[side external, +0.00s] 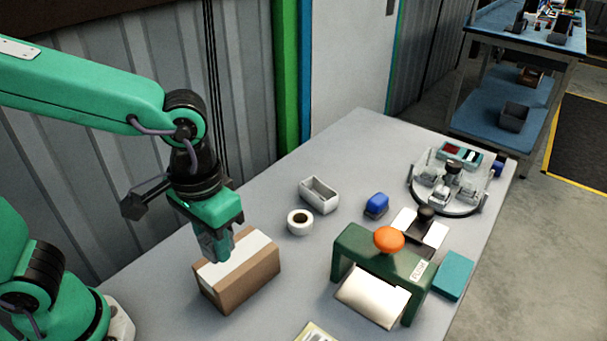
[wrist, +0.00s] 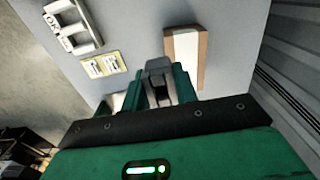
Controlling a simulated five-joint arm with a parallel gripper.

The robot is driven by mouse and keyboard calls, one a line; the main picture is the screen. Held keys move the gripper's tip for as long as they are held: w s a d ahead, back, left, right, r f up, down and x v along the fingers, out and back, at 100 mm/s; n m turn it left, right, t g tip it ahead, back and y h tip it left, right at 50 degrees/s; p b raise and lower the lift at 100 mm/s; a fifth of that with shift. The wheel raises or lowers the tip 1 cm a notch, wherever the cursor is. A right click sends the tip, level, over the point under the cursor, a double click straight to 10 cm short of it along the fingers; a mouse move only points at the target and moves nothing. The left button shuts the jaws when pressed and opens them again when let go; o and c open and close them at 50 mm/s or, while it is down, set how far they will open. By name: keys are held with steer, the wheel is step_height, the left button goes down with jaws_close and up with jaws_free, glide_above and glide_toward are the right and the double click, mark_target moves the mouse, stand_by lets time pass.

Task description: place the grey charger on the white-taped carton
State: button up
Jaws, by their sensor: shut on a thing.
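The white-taped carton (side external: 250,281) is a brown box with a broad white strip along its top, near the front left of the table. It also shows in the wrist view (wrist: 185,58), just right of my fingers. My gripper (side external: 214,252) points down over the left end of the carton in the side view. In the wrist view it is shut on the grey charger (wrist: 158,80), a small grey block between the green fingers. In the side view the fingers mostly hide the charger. I cannot tell whether it touches the carton.
A white tape roll (side external: 300,222), a grey open bin (side external: 319,194) and a blue object (side external: 376,205) lie behind the carton. A green press with an orange knob (side external: 389,240) stands to the right. Bare table separates the carton from the press.

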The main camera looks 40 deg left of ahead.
steer(key=w+a+f, duration=0.1)
steer(key=w, duration=0.1)
steer(key=w+a+f, duration=0.3)
steer(key=w, duration=0.1)
steer(key=shift+a+f, duration=0.3)
steer(key=shift+a, duration=0.1)
steer(key=shift+f, duration=2)
steer(key=shift+f, duration=0.15)
steer(key=o, duration=1)
step_height(320, 180, up, 12)
steer(key=shift+r, duration=0.2)
